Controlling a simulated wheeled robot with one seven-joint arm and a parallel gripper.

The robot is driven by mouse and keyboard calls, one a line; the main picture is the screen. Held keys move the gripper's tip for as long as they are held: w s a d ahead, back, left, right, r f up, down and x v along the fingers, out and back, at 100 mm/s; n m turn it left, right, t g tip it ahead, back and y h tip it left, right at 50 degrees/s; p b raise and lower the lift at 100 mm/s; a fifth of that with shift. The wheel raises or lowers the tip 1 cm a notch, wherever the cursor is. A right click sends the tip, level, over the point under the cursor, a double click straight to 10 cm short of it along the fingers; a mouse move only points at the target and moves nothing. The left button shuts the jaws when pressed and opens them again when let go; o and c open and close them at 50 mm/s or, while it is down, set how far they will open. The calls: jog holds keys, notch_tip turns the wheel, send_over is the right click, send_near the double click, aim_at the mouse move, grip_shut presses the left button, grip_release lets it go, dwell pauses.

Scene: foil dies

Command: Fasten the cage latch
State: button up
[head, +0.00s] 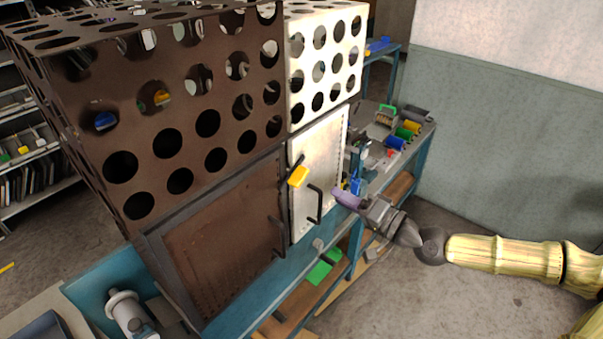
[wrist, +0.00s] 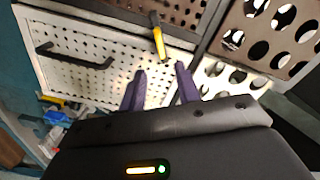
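The cage has a brown perforated door (head: 228,238) on the left and a white perforated door (head: 322,160) on the right. Both look closed. The latch, with a yellow grip (head: 298,177), sits near the seam between the doors, and its grip is tilted. In the wrist view the yellow latch grip (wrist: 157,38) lies just beyond my fingertips, near the dark frame. My gripper (head: 338,193) is to the right of the latch, in front of the white door. In the wrist view its two purple fingers (wrist: 161,72) are apart with nothing between them.
Black pull handles stick out from the white door (head: 314,204) and the brown door (head: 277,238). The blue bench (head: 245,314) carries the cage. Coloured spools (head: 397,142) and tools lie on the bench to the right. Floor is clear at the right.

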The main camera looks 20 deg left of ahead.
aim_at(305, 178)
jog(key=p+x, duration=0.4)
jog(key=x, duration=0.7)
jog(key=shift+a+r, duration=0.2)
jog(key=shift+a, duration=0.05)
jog(key=shift+w+a+f+p, duration=0.2)
jog(key=shift+w+a+p, duration=0.15)
jog(key=shift+a, duration=0.2)
jog(key=shift+s, duration=0.15)
grip_shut()
